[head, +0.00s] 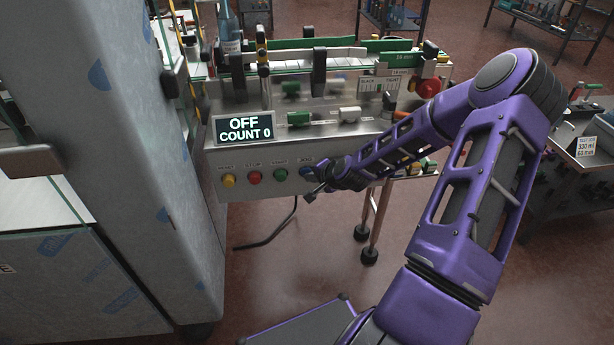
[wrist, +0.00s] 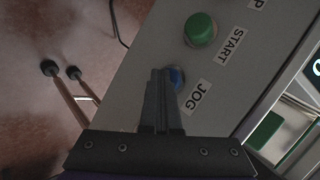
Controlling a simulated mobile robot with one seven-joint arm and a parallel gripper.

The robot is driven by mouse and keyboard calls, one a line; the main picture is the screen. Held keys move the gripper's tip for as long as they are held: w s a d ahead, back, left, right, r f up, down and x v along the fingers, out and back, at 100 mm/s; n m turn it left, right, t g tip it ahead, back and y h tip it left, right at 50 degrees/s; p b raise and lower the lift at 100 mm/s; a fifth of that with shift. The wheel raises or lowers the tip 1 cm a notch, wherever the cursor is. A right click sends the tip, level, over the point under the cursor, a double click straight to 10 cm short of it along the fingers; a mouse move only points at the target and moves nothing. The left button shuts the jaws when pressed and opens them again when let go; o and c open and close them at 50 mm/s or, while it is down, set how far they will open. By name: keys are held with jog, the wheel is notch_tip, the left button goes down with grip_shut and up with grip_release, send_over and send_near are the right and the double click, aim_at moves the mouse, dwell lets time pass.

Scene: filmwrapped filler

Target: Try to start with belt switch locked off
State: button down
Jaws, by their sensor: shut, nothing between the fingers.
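The machine's front panel (head: 330,160) carries a row of buttons: yellow (head: 228,180), red (head: 253,177), green START (head: 280,175) and blue JOG (head: 306,173). My gripper (head: 311,194) is shut and empty at the right end of this row. In the wrist view its fingertips (wrist: 162,73) overlap the blue JOG button (wrist: 178,78), and the green START button (wrist: 200,29) is just beyond; I cannot tell whether they touch JOG. The display (head: 244,128) reads OFF, COUNT 0. Green (head: 298,118) and white (head: 349,114) parts sit above; I cannot tell which is the belt switch.
A large red knob (head: 428,88) is at the machine's right end. A grey cabinet (head: 110,140) stands close on the left. A side table (head: 575,165) with a 330 ml sign is at right. The floor (head: 300,265) before the machine is mostly clear.

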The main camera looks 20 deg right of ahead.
jog(key=shift+s, duration=0.1)
jog(key=shift+s+a, duration=0.15)
jog(key=shift+s, duration=0.4)
jog(key=shift+s+a, duration=0.15)
jog(key=shift+s, duration=0.4)
jog(key=shift+s+a+p, duration=0.15)
jog(key=shift+s+a, duration=0.1)
jog(key=shift+s, duration=0.55)
jog(key=shift+s+a+p, duration=0.1)
jog(key=shift+s+a, duration=0.1)
jog(key=shift+s, duration=0.6)
jog(key=shift+s+a+p, duration=0.15)
jog(key=shift+s+a, duration=0.1)
jog(key=shift+s, duration=0.55)
jog(key=shift+a, duration=0.1)
